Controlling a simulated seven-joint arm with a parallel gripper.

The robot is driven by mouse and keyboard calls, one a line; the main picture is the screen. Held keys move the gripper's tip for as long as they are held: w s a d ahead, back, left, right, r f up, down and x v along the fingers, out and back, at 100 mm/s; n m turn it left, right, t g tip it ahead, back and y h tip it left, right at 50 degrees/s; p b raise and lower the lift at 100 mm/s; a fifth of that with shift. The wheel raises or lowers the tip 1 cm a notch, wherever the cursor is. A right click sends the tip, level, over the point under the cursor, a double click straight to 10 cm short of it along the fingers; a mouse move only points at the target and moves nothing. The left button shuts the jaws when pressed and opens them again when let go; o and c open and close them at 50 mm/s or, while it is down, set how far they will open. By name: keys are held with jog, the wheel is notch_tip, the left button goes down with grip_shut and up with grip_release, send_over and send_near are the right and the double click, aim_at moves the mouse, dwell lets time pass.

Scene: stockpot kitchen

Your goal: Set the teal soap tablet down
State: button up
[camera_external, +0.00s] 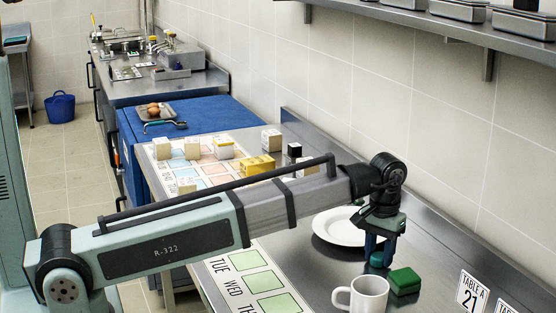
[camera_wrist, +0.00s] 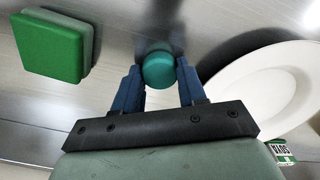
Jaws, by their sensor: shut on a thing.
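The teal soap tablet (camera_wrist: 159,70) is small and rounded, held between the two blue fingers of my gripper (camera_wrist: 160,88) in the wrist view. In the external view the tablet (camera_external: 377,260) shows at the fingertips of my gripper (camera_external: 379,254), low over the steel table (camera_external: 325,272). I cannot tell whether its underside touches the table. My gripper is shut on it, between the white plate and the green block.
A white plate (camera_external: 340,236) lies behind left. A white mug (camera_external: 365,296) stands in front. A weekday chart (camera_external: 250,281) lies left.

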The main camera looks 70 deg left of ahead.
aim_at(379, 255)
jog(key=o, duration=1)
notch_tip(379, 255, up, 12)
jog(key=shift+r, duration=0.15)
dwell(0.3)
